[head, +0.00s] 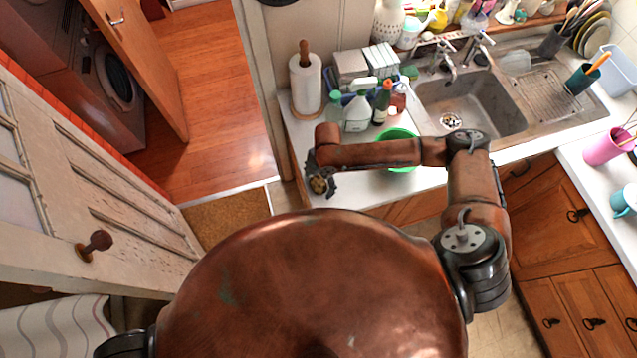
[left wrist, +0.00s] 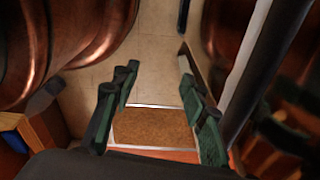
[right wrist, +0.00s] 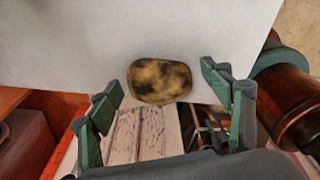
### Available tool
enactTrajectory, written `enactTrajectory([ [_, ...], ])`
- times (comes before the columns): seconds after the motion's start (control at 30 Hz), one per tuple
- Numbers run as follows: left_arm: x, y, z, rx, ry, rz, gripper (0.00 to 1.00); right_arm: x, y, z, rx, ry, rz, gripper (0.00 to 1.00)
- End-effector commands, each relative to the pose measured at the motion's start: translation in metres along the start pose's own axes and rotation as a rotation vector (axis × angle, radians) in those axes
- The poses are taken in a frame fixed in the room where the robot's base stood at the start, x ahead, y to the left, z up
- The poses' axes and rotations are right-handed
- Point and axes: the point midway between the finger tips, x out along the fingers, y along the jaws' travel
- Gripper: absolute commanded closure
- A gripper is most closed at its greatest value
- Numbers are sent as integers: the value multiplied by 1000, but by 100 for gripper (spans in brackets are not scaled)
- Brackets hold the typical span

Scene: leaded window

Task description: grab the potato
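The potato (right wrist: 160,82) is brown with dark mottling and shows in the right wrist view on the white counter (right wrist: 60,40), close to its edge. My right gripper (right wrist: 163,88) is open, with one finger on each side of the potato's place in the picture; I cannot tell whether either finger touches it. My left gripper (left wrist: 159,80) is open and empty, above the floor and a brown mat (left wrist: 150,128).
A green bowl (head: 412,165) is behind my right forearm. Bottles (head: 357,112) and a paper towel roll (head: 306,84) stand farther back on the counter. The sink (head: 480,108) is to the right. An open white door (head: 110,215) is on the left.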

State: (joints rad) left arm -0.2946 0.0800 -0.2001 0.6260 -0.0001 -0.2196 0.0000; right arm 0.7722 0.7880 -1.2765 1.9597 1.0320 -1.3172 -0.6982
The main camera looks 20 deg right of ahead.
Motion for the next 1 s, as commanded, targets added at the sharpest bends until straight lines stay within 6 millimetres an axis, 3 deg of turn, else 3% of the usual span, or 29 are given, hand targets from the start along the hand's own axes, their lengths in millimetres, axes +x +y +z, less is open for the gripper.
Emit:
enactTrajectory([
  [0.63,0,1,11,-2,-14,1,60,0,0,0,1,0,0,73],
  [1.0,2,1,10,-2,-14,1,60,-6,1,-1,0,0,2,74],
])
